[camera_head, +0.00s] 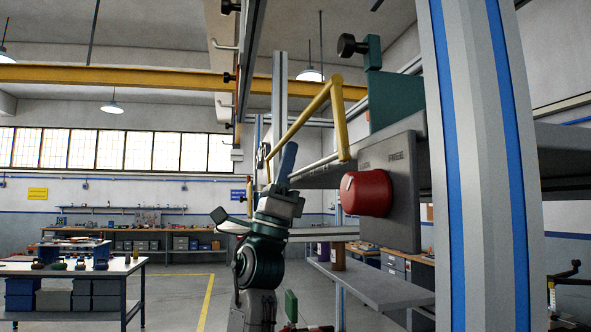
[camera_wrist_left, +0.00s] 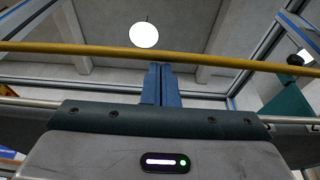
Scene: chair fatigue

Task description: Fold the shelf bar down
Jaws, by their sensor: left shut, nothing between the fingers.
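The yellow shelf bar (camera_head: 302,117) stands raised above the front of the grey shelf, with one end leg coming down near the red knob. In the left wrist view the bar (camera_wrist_left: 100,51) runs across the whole picture, just past my fingertips. My left gripper (camera_head: 290,148) points upward with its blue fingers shut and empty. Its tips are just below the bar in the head view; I cannot tell if they touch it. The shut fingers also show in the wrist view (camera_wrist_left: 160,68). My right gripper is not in view.
A red knob (camera_head: 366,193) sits on a grey box panel (camera_head: 402,190) right of my gripper. A blue-striped upright (camera_head: 475,150) stands close at the right. A lower shelf (camera_head: 375,288) is below. Open floor lies to the left, before a workbench (camera_head: 70,252).

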